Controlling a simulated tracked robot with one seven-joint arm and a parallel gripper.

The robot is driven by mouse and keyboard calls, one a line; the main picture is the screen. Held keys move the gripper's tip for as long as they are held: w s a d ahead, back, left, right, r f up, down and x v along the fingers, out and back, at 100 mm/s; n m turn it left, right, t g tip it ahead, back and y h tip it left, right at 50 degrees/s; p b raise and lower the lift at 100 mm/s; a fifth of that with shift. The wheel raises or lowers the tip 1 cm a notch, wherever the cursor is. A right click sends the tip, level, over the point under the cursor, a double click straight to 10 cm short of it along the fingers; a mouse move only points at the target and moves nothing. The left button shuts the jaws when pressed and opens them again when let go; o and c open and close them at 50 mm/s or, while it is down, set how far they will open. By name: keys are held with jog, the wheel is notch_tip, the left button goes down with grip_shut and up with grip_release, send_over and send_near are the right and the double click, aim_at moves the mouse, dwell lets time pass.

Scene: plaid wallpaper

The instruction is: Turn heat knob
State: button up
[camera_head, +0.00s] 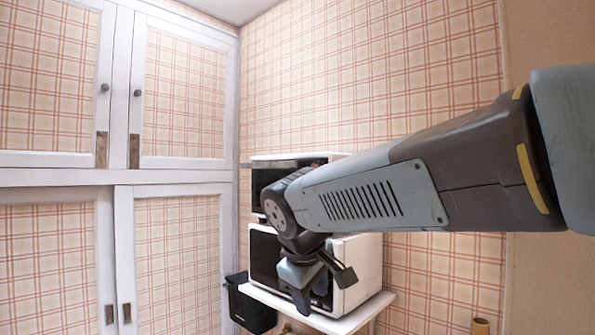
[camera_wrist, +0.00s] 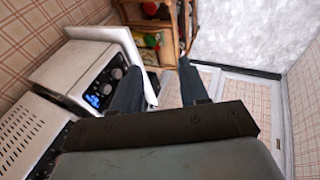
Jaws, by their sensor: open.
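The white microwave (camera_head: 358,262) stands on a white shelf in the head view, its front partly hidden by my arm. In the wrist view the microwave (camera_wrist: 72,62) shows at the left, with a dark control panel carrying round knobs (camera_wrist: 118,73) and a lit blue display (camera_wrist: 92,101). I cannot tell which knob is for heat. My gripper (camera_head: 323,288) hangs in front of the microwave's lower right part. In the wrist view my gripper (camera_wrist: 160,66) has its two dark fingers wide apart with nothing between them. The left finger overlaps the panel's edge; contact cannot be told.
A second appliance (camera_head: 268,178) sits above the microwave. The white shelf (camera_head: 330,322) juts out beneath it. A black bin (camera_head: 252,308) is at its left. White cupboards (camera_head: 180,90) fill the left. A wooden rack with food (camera_wrist: 150,38) shows in the wrist view.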

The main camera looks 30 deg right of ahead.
jog(key=w+d+r+n+t+h, duration=0.15)
jog(key=w+r+n+h, duration=0.45)
jog(key=w+r, duration=0.6)
jog(key=w+d+r+n+h, duration=0.3)
jog(key=w+r+n+h, duration=0.3)
jog(key=w+r, duration=0.55)
jog(key=w+d+m+h, duration=0.1)
jog(key=w+d, duration=0.4)
jog(key=d, duration=0.6)
jog(key=shift+d+f, duration=0.2)
jog(key=shift+d, duration=0.2)
jog(key=c, duration=0.8)
